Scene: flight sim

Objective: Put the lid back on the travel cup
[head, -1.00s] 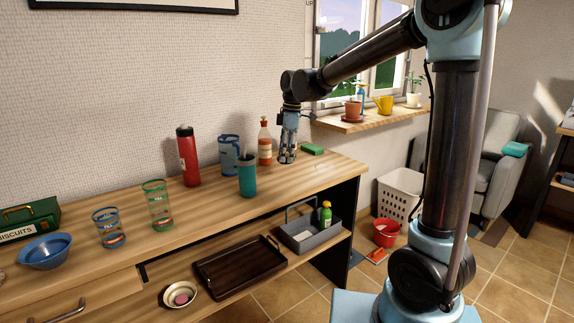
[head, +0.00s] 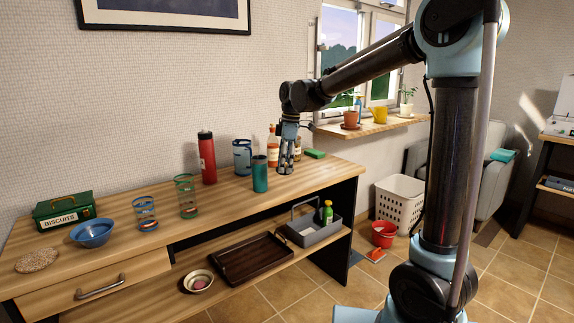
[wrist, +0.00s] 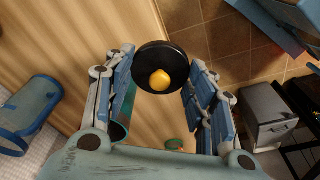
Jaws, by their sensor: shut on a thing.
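The travel cup (head: 260,175) is a teal tumbler standing upright on the wooden counter. Part of a teal cylinder, likely the same cup, shows behind the left finger in the wrist view (wrist: 120,128). The lid (wrist: 163,62) is a black disc with an orange-yellow knob, between my fingertips in the wrist view. My gripper (head: 284,172) is just right of the cup in the head view, pointing down, and shut on the lid. In the head view the lid is too small to make out clearly.
A blue mug (head: 242,157), a red bottle (head: 207,158) and an amber bottle (head: 273,150) stand near the cup. A green sponge (head: 314,154) lies near the counter's right end. Banded glasses (head: 187,197) stand left. The counter front before the cup is clear.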

